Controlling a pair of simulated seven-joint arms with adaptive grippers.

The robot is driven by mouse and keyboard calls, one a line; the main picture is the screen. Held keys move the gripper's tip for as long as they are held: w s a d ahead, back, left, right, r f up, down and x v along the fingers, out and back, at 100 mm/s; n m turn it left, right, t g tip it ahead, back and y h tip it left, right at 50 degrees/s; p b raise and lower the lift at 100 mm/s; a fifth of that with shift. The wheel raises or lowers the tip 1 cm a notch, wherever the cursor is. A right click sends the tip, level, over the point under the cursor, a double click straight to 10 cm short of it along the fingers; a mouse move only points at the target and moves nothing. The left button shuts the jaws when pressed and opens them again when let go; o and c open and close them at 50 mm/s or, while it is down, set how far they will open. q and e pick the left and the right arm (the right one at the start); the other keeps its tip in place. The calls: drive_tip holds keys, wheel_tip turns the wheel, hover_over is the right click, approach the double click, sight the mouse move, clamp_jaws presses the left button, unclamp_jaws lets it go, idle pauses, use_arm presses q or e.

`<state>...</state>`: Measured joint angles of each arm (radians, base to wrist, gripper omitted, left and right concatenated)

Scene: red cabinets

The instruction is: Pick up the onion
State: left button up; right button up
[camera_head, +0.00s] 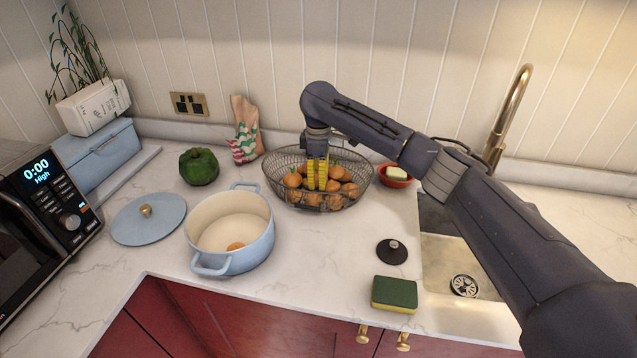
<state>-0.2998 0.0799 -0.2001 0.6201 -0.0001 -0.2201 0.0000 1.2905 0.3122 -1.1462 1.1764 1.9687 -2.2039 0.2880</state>
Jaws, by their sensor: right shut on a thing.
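Several orange-brown onions (335,201) lie heaped in a dark wire basket (363,168) on the counter by the back wall. My right gripper (317,187) reaches down into the basket from above, its yellow fingers among the onions. It is shut on an onion, which the fingers and nearby onions largely hide. A small orange-brown item (235,246), which looks like an onion, lies in the blue pot (252,258). My left gripper is not in view.
A blue lid (149,220), a green pepper (199,166) and a patterned bag (245,130) stand left of the basket. Counter between pot and sponge is clear.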

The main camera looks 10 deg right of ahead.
wheel_tip(320, 180, up, 16)
drive_tip(key=s+a, duration=0.5)
drive_tip(key=a, duration=0.5)
drive_tip(key=s+a+f, duration=0.4)
drive_tip(key=a+f, duration=0.5)
drive_tip(key=shift+s+a+f, duration=0.15)
drive_tip(key=shift+s+a, duration=0.25)
idle(0.3)
idle(0.5)
drive_tip(key=shift+d+f, duration=0.1)
drive_tip(key=shift+f, duration=3.55)
